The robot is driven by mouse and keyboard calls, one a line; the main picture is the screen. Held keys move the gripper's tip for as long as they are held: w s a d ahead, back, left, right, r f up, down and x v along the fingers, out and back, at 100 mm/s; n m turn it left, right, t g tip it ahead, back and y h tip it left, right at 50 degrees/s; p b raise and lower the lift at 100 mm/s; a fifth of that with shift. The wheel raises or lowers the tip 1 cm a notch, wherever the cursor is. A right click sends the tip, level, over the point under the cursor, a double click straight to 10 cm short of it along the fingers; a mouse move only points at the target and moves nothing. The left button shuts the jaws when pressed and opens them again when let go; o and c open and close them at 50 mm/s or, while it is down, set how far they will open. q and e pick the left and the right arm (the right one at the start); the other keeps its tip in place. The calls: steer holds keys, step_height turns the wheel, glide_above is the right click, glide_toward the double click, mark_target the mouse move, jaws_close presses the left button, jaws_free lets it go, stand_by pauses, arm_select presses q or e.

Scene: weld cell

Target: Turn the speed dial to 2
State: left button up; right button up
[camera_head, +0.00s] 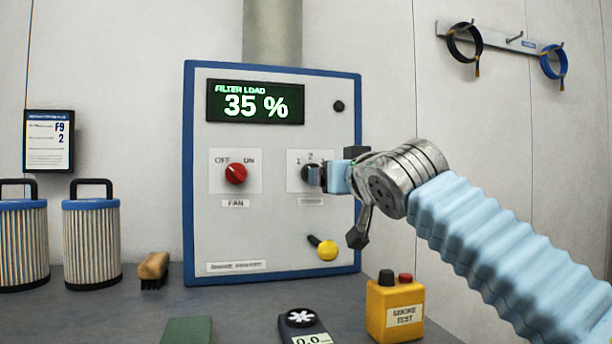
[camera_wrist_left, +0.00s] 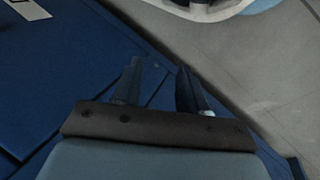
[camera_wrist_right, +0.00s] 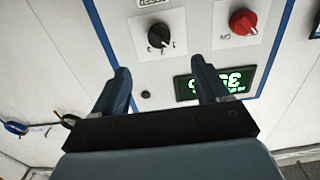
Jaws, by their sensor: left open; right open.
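The speed dial is a black knob on a white plate of the grey, blue-framed panel, marked 1, 2 and a partly hidden further number. It is partly covered in the head view (camera_head: 308,174) and clear in the right wrist view (camera_wrist_right: 159,37). Its pale pointer line seems to aim at 1. My right gripper (camera_head: 330,177) is open in front of the dial; in the right wrist view its two fingers (camera_wrist_right: 164,82) are spread, empty, with the dial ahead between them. My left gripper (camera_wrist_left: 158,78) is open and empty over blue surfaces, outside the head view.
Left of the dial is a red fan knob (camera_head: 235,174); above, a display (camera_head: 255,103) reads filter load 35 %. A yellow-knobbed lever (camera_head: 326,250) sits below. A yellow smoke test box (camera_head: 394,309), a handheld meter (camera_head: 303,325), a brush (camera_head: 153,268) and filters (camera_head: 91,240) stand on the bench.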

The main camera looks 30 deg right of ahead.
mark_target(305, 170)
steer(key=p+x, duration=0.4)
steer(key=x, duration=1)
steer(key=shift+d+p, duration=0.2)
steer(key=shift+p, duration=0.1)
steer(key=shift+r, duration=0.15)
steer(key=c, duration=1)
steer(key=shift+c, duration=0.2)
